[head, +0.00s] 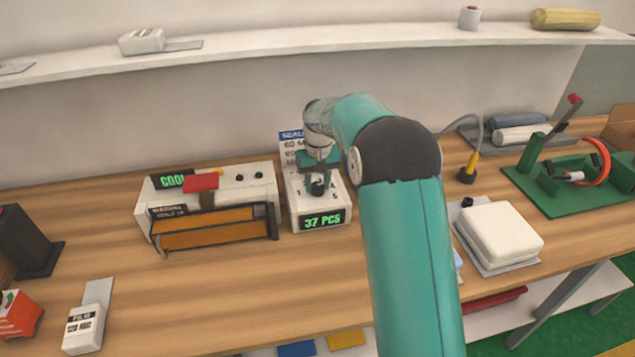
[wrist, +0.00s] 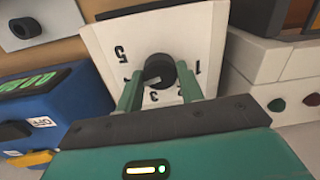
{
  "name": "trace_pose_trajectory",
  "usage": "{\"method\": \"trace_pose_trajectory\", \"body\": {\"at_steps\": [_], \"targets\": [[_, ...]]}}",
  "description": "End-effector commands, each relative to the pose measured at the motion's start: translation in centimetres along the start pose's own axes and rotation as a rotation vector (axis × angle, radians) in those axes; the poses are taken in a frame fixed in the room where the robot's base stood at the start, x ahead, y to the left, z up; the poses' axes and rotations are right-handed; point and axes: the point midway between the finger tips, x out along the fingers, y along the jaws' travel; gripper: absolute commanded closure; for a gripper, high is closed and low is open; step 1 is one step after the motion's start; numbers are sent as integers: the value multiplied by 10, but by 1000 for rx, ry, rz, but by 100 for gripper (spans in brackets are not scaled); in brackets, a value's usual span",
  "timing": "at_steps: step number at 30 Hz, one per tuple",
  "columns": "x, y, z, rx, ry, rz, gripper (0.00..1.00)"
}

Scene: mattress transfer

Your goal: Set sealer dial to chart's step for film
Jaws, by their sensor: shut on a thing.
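The dial box (head: 301,205) is white, with a display reading "37 PCS". Its black round dial (wrist: 160,68) sits among printed numbers; 5, 3 and 1 are readable. A pale mark on the dial points lower left in the wrist view; I cannot tell the exact step. My gripper (head: 318,180) is over the box, its green fingers (wrist: 160,84) shut on the dial from both sides. The chart (head: 291,143) stands behind the box, mostly hidden by my arm; "SEAL" and "60 M" show. The film pack (head: 83,330) lies front left, its label small and blurred.
The sealer (head: 262,195), with a display reading "COOL" and an orange front bar, stands close left of the dial box. A white block (head: 500,232) and a green fixture (head: 560,200) are to the right. Bare wood lies in front of the box.

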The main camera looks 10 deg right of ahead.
Motion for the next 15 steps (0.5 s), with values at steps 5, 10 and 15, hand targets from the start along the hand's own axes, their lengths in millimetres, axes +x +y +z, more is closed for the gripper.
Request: {"method": "trace_pose_trajectory", "body": {"at_steps": [5,10,15], "targets": [[-1,0,0,-77,0,0,85],[-1,0,0,-114,-1,0,85],[-1,0,0,-124,-1,1,85]]}}
